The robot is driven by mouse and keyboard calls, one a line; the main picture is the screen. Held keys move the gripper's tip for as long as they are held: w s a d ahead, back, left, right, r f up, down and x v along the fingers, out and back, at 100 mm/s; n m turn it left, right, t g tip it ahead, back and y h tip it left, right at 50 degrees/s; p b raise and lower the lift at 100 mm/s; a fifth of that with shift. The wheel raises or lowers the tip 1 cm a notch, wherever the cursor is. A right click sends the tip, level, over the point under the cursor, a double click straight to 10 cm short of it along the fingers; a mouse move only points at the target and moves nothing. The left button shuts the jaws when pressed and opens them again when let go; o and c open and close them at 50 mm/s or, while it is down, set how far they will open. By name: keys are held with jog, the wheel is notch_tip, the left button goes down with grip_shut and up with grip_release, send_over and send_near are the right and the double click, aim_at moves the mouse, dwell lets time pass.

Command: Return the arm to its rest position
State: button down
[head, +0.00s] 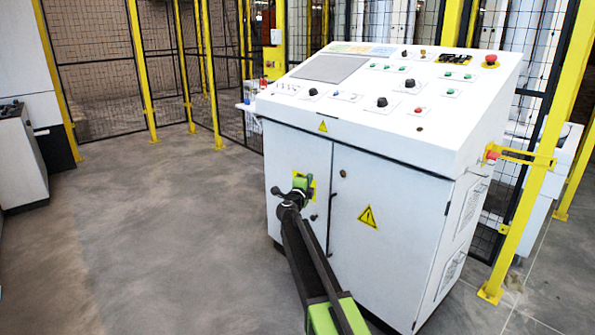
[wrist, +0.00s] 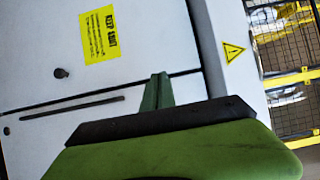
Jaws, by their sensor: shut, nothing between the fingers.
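My arm reaches up from the bottom of the head view, in front of the white control cabinet (head: 385,245). My gripper (head: 303,181), green and black, is at its far end, in front of the left cabinet door. In the wrist view the green fingers (wrist: 157,90) are together with nothing between them. Behind them is the white cabinet face (wrist: 130,40), seen tilted, with a yellow label (wrist: 100,34) and a dark bar. The head view does not clearly show the gap between gripper and door.
The cabinet's sloping panel (head: 390,85) carries knobs, buttons and a red emergency stop (head: 490,61). A yellow post (head: 550,150) and mesh fence (head: 100,70) stand around it. A grey-white unit (head: 20,160) is at far left. The floor (head: 150,240) left of the cabinet is clear.

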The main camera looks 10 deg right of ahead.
jog(key=s+r+n+t+y, duration=0.2)
jog(key=s+n+y, duration=0.3)
jog(key=s+n, duration=0.3)
jog(key=s+a+f+n+g+y, duration=0.4)
jog(key=s+f+n, duration=0.2)
jog(key=s+f, duration=0.1)
jog(key=s+a+f+n+g+y, duration=0.35)
jog(key=s+f+n, duration=0.25)
jog(key=s+f, duration=0.2)
jog(key=s+d+f+n+g+h, duration=0.15)
jog(key=s+f+g, duration=0.25)
jog(key=s, duration=0.4)
jog(key=s+d+f+n+g+h, duration=0.1)
jog(key=s+d+f+g+h, duration=0.15)
jog(key=s, duration=0.55)
jog(key=s+d+f+n+g+h, duration=0.1)
jog(key=s+d+f+g, duration=0.25)
jog(key=s, duration=0.35)
notch_tip(320, 180, up, 32)
jog(key=a+p, duration=0.1)
jog(key=p, duration=3.2)
jog(key=shift+s+r+g, duration=0.25)
jog(key=shift+s+g, duration=0.05)
jog(key=shift+g, duration=0.05)
